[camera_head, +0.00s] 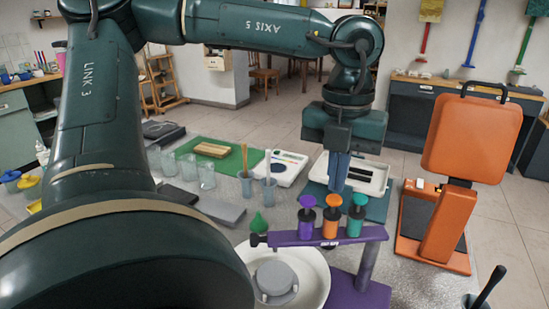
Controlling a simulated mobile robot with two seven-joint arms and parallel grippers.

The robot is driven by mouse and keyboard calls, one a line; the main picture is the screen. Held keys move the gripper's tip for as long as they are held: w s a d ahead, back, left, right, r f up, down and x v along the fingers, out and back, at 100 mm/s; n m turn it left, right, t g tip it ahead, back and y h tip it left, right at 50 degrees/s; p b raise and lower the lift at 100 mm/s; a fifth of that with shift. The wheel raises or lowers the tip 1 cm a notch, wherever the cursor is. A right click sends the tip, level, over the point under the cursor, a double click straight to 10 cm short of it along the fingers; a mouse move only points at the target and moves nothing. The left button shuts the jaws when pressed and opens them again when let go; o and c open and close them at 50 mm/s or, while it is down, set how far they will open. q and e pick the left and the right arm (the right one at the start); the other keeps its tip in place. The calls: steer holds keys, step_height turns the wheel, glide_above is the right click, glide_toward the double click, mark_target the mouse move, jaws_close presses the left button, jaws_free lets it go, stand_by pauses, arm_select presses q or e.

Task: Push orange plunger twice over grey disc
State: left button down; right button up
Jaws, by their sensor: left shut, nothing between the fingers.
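The orange plunger (331,222) stands upright in the middle of a purple stand's crossbar (290,239). A purple plunger (306,218) is to its left and a green plunger (356,216) to its right. The grey disc (274,277) lies in a pale round dish (311,270) below the left part of the crossbar. My left gripper (336,188) points down with its blue fingers shut and empty. In the picture its fingertips are just above the orange plunger's top; contact cannot be told. My right gripper is out of view.
An orange press-like stand (471,140) stands at the right. A white tray (352,174) is behind my left gripper. Glass cups, two blue-grey cups (269,194), a green mat (222,152) and a grey slab (218,211) fill the table behind the dish. My arm covers the left side.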

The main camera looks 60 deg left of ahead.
mark_target(334, 198)
arm_select(q)
steer(key=shift+f, duration=0.1)
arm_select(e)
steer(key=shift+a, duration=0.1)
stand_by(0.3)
